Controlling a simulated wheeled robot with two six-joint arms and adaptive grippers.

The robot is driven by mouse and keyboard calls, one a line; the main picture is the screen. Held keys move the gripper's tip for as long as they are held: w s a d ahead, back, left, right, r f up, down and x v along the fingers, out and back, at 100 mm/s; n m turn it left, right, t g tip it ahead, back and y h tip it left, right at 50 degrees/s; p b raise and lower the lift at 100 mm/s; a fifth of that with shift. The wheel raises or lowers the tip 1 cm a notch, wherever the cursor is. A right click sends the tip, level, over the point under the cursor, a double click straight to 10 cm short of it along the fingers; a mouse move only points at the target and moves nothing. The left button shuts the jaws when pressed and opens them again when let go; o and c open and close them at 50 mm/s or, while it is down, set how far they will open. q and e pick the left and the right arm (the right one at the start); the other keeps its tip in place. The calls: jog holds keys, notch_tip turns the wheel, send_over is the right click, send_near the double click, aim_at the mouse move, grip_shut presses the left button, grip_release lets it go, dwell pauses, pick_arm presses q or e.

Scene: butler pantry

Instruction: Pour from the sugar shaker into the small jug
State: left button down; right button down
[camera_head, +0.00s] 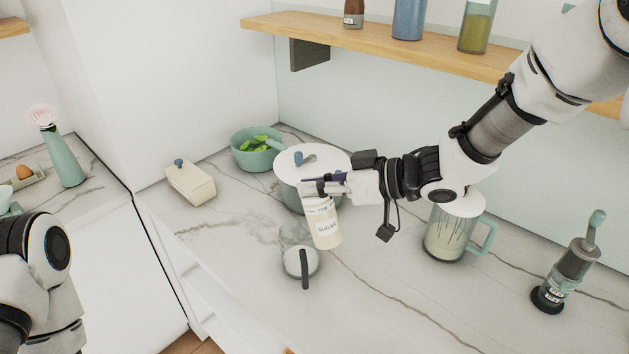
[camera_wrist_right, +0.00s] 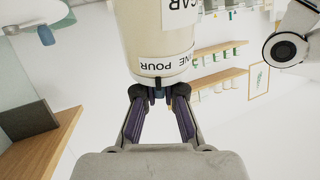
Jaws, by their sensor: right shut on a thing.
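The sugar shaker (camera_head: 325,228) is a cream cylinder with a white "SUGAR" label. My right gripper (camera_head: 322,188) is shut on it near its upper end. In the head view it leans slightly, its lower end to the right. It also fills the top middle of the right wrist view (camera_wrist_right: 155,40), between the fingers (camera_wrist_right: 158,95). The small jug (camera_head: 289,262) is clear glass with a dark handle and stands on the counter, just left of and below the shaker in the head view. I cannot tell the height gap. My left arm shows at the left edge; its gripper is out of view.
A lidded teal pot (camera_head: 293,190) stands behind the shaker. A green bowl (camera_head: 246,158) and a cream butter dish (camera_head: 190,184) are further left. A glass pitcher (camera_head: 445,240) and a grinder (camera_head: 569,272) stand right. The front middle counter is clear.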

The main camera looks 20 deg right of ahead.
jog(key=shift+s+a, duration=0.2)
jog(key=shift+a, duration=0.2)
jog(key=shift+w+d+f, duration=0.15)
jog(key=shift+d+f, duration=0.05)
jog(key=shift+f, duration=0.4)
jog(key=shift+a+f+g+h+p, duration=0.15)
jog(key=shift+g+h+p, duration=0.15)
jog(key=shift+w+f+m+g+p, duration=0.1)
jog(key=shift+f+m+g+p, duration=0.2)
jog(key=shift+f, duration=0.6)
jog(key=shift+w+a+f+m+g+h+p, duration=0.25)
jog(key=shift+g+h+p, duration=0.5)
jog(key=shift+p, duration=1.55)
jog(key=shift+w+a+f+m+g+h+p, duration=0.1)
jog(key=shift+w+f+m+g+h+p, duration=0.4)
jog(key=shift+p, duration=1.8)
jog(key=shift+r+g+h+p, duration=0.3)
jog(key=shift+g+p, duration=0.35)
jog(key=shift+p, duration=0.55)
jog(key=shift+p, duration=1.2)
